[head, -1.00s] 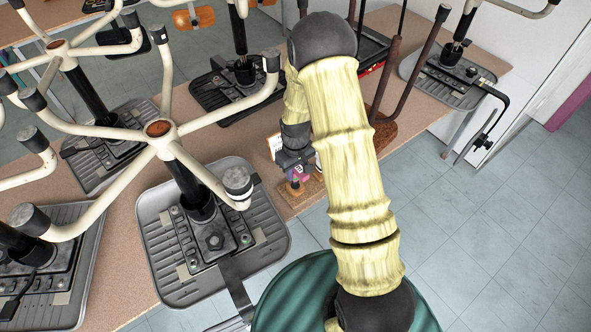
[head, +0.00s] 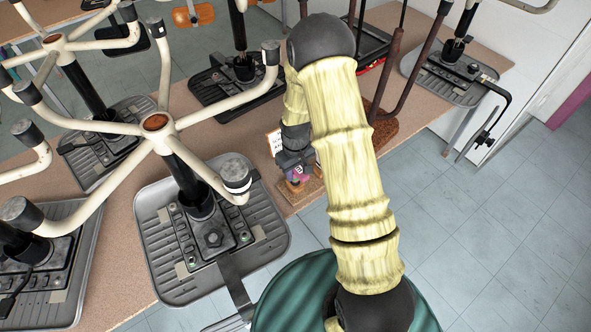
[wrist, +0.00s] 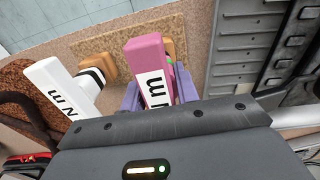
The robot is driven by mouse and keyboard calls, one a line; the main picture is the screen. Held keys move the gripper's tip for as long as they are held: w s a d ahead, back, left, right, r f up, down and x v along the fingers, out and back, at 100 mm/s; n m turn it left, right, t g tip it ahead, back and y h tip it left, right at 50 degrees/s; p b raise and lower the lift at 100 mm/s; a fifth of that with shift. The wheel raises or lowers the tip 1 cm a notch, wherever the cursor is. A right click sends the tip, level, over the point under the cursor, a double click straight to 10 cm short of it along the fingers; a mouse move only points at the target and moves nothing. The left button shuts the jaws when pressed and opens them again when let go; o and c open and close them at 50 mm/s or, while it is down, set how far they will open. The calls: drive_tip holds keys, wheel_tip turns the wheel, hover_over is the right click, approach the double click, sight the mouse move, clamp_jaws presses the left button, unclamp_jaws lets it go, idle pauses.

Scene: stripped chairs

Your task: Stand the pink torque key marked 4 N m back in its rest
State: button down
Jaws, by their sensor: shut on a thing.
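The pink torque key (wrist: 148,68), with a white label partly reading "N m", is between the purple fingers of my gripper (wrist: 158,95) in the wrist view. My gripper is shut on it. The number on the label is hidden. The key's far end lies over or at a tan wooden block (wrist: 170,50) on a brown board (wrist: 95,42); I cannot tell whether it is seated. In the head view my gripper (head: 297,172) is low over the board (head: 311,188) at the bench edge, and the key shows only as a small pink patch.
A white torque key (wrist: 62,88) stands just left of the pink one, close to my gripper. A grey chair mechanism plate (head: 160,275) with pale curved legs is close on the left. Brown chair legs (head: 408,75) rise at right.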

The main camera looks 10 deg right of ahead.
drive_tip(key=shift+f+b, duration=0.45)
drive_tip(key=shift+f, duration=0.3)
drive_tip(key=c, duration=1)
unclamp_jaws()
drive_tip(key=shift+o, duration=0.2)
wheel_tip(320, 180, up, 17)
drive_tip(key=b, duration=0.2)
drive_tip(key=shift+r, duration=0.2)
drive_tip(key=shift+s, duration=0.1)
drive_tip(key=s+r+m+t, duration=0.2)
drive_tip(key=s+m, duration=0.2)
drive_tip(key=s, duration=1.2)
drive_tip(key=shift+d+r+t, duration=0.3)
drive_tip(key=shift+d+r, duration=0.1)
drive_tip(key=shift+s, duration=0.1)
